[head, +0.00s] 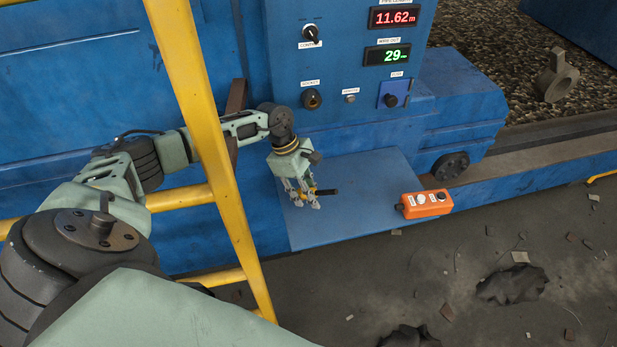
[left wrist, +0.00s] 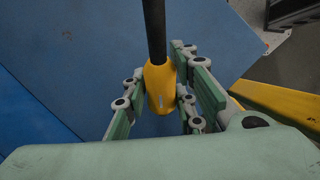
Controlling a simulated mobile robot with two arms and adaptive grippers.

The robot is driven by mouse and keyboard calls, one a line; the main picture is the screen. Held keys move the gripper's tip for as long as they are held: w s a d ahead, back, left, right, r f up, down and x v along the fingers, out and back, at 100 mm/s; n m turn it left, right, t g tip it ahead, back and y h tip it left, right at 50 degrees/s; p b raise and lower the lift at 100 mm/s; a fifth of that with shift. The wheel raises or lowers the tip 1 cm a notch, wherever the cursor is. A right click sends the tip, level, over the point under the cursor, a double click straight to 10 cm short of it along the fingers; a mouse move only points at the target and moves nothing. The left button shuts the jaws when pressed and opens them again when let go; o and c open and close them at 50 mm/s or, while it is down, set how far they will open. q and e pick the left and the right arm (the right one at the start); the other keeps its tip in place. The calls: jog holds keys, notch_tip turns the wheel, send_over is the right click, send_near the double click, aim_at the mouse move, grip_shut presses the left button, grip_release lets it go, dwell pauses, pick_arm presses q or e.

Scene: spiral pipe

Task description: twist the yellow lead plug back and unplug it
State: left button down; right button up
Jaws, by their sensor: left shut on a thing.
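The yellow lead plug (left wrist: 159,88) is between the fingers of my left gripper (left wrist: 157,100) in the left wrist view, with a black lead (left wrist: 155,30) running from it toward the top of the picture. In the head view my left gripper (head: 304,198) points down over a blue shelf (head: 370,185), shut on the plug, mostly hidden by the fingers. A short black piece of lead (head: 327,191) sticks out to the right. The round socket (head: 311,99) on the blue panel is above, clear of the gripper, with no plug visible in it. My right gripper is not in view.
An orange control box (head: 422,204) lies at the shelf's right side. A yellow railing (head: 205,120) stands in front of my left arm. The panel carries knobs and two lit displays (head: 394,17). The shelf between gripper and orange box is clear.

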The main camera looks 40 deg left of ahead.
pick_arm(q)
jog(key=shift+f, duration=0.1)
jog(key=c, duration=1.4)
grip_release()
jog(key=shift+o, duration=0.2)
jog(key=v, duration=1.2)
